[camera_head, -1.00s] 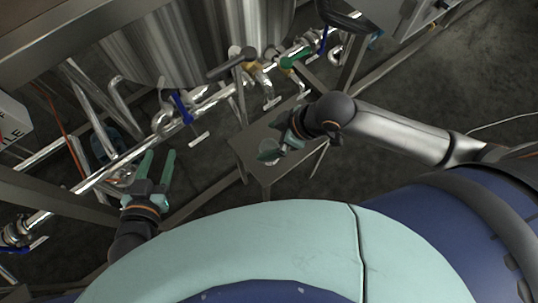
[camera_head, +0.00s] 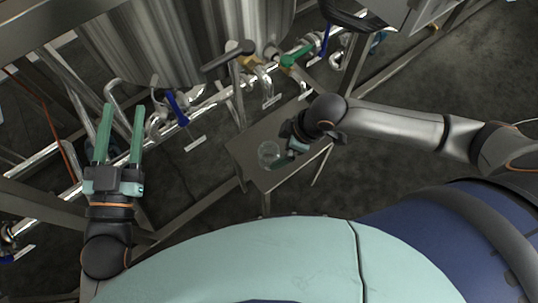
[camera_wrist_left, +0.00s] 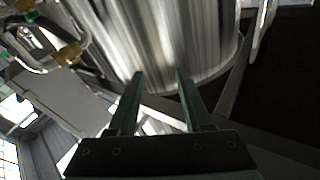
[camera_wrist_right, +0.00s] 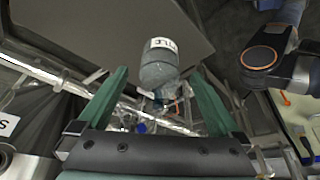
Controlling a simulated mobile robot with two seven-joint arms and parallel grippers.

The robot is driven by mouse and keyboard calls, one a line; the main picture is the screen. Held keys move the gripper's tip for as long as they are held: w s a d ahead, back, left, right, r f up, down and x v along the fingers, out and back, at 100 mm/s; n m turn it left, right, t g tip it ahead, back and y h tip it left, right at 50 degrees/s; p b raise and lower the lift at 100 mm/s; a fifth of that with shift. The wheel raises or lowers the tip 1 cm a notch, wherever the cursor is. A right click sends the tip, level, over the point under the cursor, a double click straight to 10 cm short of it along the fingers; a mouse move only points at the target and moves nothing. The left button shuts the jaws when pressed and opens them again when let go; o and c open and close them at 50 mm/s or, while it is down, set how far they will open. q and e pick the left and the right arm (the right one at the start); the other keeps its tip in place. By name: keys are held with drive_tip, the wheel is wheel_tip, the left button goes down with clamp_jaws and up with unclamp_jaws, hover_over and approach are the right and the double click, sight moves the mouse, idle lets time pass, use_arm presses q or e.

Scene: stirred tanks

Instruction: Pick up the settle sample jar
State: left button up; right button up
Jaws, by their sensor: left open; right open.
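In the right wrist view the jar (camera_wrist_right: 159,72) looks grey, with a white label partly readable as "TTLE". My right gripper (camera_head: 284,162) is open beside the jar, on its right in the head view. In the right wrist view the jar appears between and beyond the open fingertips, with no visible contact. My left gripper (camera_head: 123,108) is open and empty at the left, near the pipes; its fingers point toward the steel tank in the left wrist view.
A large steel tank (camera_head: 185,45) stands behind the table. Pipes with a blue-handled valve (camera_head: 177,106) and a green-handled valve (camera_head: 297,55) run along its front. A steel frame crosses the left side. Dark floor lies open at the right.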

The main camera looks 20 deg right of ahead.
drive_tip(key=shift+b+x, duration=0.3)
drive_tip(key=shift+x, duration=0.7)
drive_tip(key=b+x, duration=0.1)
drive_tip(key=x, duration=0.1)
drive_tip(key=shift+w+a+f+b, duration=0.15)
drive_tip(key=shift+f+b, duration=0.2)
drive_tip(key=shift+b+x, duration=0.45)
drive_tip(key=shift+x, duration=0.45)
use_arm(q)
drive_tip(key=s+r+m+t+h, duration=0.1)
drive_tip(key=s+r+m+h, duration=0.2)
drive_tip(key=r, duration=0.3)
drive_tip(key=s+d+r+m+t+h, duration=0.1)
drive_tip(key=s+r+m+t+h, duration=0.1)
drive_tip(key=s+r+m+h, duration=0.2)
wheel_tip(320, 180, up, 3)
drive_tip(key=shift+d+r+h, duration=0.15)
drive_tip(key=shift+d+h, duration=0.1)
drive_tip(key=shift+h, duration=0.85)
use_arm(e)
drive_tip(key=shift+c, duration=0.2)
drive_tip(key=c, duration=1.4)
